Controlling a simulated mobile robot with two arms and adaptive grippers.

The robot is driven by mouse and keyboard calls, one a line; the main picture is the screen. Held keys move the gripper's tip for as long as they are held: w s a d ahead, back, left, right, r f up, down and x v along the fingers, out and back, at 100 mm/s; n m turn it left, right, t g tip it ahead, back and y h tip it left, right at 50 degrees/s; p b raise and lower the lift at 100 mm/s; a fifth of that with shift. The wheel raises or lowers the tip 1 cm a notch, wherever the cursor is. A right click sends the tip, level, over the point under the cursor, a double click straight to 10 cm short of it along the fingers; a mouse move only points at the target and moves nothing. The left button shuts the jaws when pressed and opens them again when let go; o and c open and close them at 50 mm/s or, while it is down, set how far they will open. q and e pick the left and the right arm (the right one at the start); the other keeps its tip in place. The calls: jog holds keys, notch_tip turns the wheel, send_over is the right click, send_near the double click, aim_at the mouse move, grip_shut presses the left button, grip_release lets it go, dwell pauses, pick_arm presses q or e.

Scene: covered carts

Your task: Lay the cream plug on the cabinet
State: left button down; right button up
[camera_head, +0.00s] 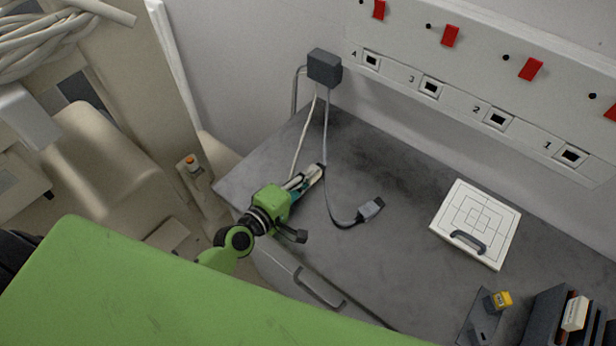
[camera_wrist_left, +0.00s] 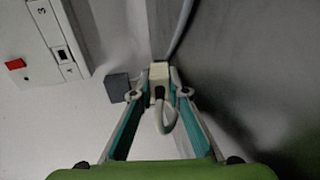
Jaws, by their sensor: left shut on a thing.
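My left gripper (camera_head: 314,174) is shut on the cream plug, over the back left part of the grey cabinet top (camera_head: 330,240). In the left wrist view the cream plug (camera_wrist_left: 159,72) sits between the fingertips, with its pale cable looping down in front of it. In the head view the fingers largely hide the plug, and a pale cable runs from it up to a dark grey box on the wall. I cannot tell whether the plug touches the cabinet top. My right gripper is not in view.
A grey plug (camera_head: 371,208) on a dark cable lies right of my left gripper. A white lidded panel (camera_head: 476,223) and a yellow-topped item (camera_head: 499,300) stand right.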

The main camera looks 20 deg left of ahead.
pick_arm(q)
jog(key=c, duration=1.9)
grip_release()
jog(key=shift+s+d+f+g, duration=0.1)
jog(key=shift+s+f+g, duration=0.15)
jog(key=shift+f, duration=0.35)
jog(key=shift+s+d+f+g, duration=0.15)
jog(key=shift+s+f, duration=0.1)
jog(key=shift+f, duration=0.35)
jog(key=shift+v, duration=0.8)
jog(key=v, duration=0.6)
jog(key=r+v, duration=0.1)
jog(key=v, duration=0.1)
jog(key=shift+s+a, duration=0.15)
jog(key=shift+a, duration=0.25)
jog(key=shift+s+a+r, duration=0.25)
jog(key=shift+s+r, duration=0.15)
jog(key=shift+s, duration=0.05)
jog(key=shift+s+r+t, duration=0.15)
jog(key=shift+r+t, duration=0.1)
jog(key=shift+t, duration=0.15)
